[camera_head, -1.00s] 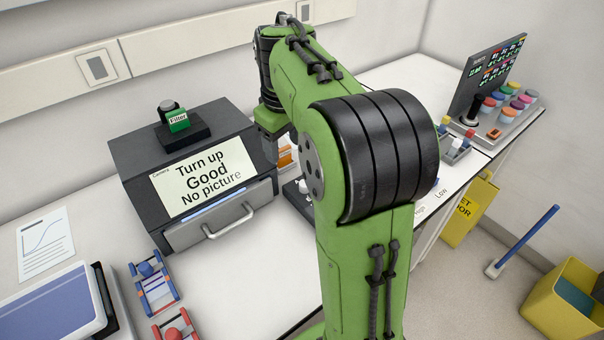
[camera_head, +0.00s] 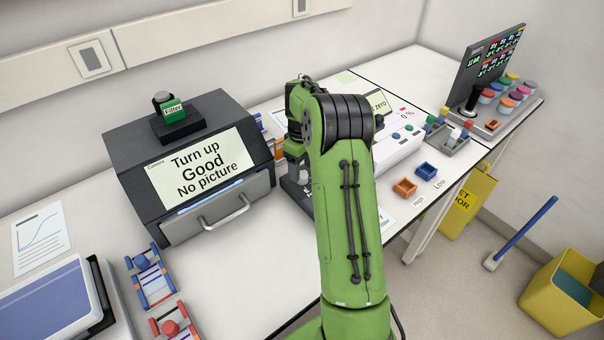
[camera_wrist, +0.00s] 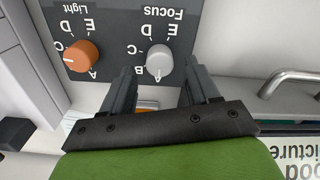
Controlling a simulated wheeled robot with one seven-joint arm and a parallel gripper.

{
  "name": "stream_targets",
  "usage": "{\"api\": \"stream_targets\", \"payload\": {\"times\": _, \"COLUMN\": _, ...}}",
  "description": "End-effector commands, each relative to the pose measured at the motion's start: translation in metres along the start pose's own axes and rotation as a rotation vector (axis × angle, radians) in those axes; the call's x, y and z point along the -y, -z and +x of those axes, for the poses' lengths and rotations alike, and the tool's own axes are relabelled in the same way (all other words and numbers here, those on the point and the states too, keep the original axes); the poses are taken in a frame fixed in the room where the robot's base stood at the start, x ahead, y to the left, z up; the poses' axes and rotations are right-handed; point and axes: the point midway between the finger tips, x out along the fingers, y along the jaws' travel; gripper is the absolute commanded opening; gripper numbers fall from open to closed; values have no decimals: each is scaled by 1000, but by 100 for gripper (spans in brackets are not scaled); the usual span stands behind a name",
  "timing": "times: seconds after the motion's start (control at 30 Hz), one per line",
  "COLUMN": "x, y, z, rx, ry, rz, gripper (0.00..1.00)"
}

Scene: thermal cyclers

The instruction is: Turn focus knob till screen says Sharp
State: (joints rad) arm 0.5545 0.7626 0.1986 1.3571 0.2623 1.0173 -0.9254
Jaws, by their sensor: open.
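The focus knob (camera_wrist: 159,60) is a grey round knob on a dark panel (camera_wrist: 120,28), seen upside down in the wrist view, with letters around it and the word Focus. A pale mark shows at its lower edge. My gripper (camera_wrist: 162,78) is open, one finger on each side of the knob's lower part; I cannot tell whether they touch it. In the head view my arm hides the knob. The screen (camera_head: 203,168) on the dark box reads "Turn up", "Good", "No picture".
An orange Light knob (camera_wrist: 82,56) sits left of the focus knob, close to my left finger. A metal handle (camera_wrist: 292,82) is to the right in the wrist view. Small orange (camera_head: 404,188) and blue (camera_head: 427,171) trays lie on the bench right of my arm.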

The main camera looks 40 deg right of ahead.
Motion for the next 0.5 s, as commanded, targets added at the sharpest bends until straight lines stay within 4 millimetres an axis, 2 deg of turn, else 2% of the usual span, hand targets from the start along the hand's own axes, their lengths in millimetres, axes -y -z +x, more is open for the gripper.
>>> {"api": "stream_targets", "payload": {"times": 0.03, "x": 0, "y": 0, "z": 9, "rx": 1, "ry": 1, "rz": 1, "gripper": 60}}
{"api": "stream_targets", "payload": {"times": 0.13, "x": 0, "y": 0, "z": 19, "rx": 0, "ry": 1, "rz": 1, "gripper": 60}}
{"api": "stream_targets", "payload": {"times": 0.4, "x": 0, "y": 0, "z": 21, "rx": -1, "ry": -1, "rz": 1, "gripper": 60}}
{"api": "stream_targets", "payload": {"times": 0.43, "x": 0, "y": 0, "z": 21, "rx": -1, "ry": -1, "rz": 1, "gripper": 59}}
{"api": "stream_targets", "payload": {"times": 0.5, "x": 0, "y": 0, "z": 21, "rx": -1, "ry": -1, "rz": 1, "gripper": 48}}
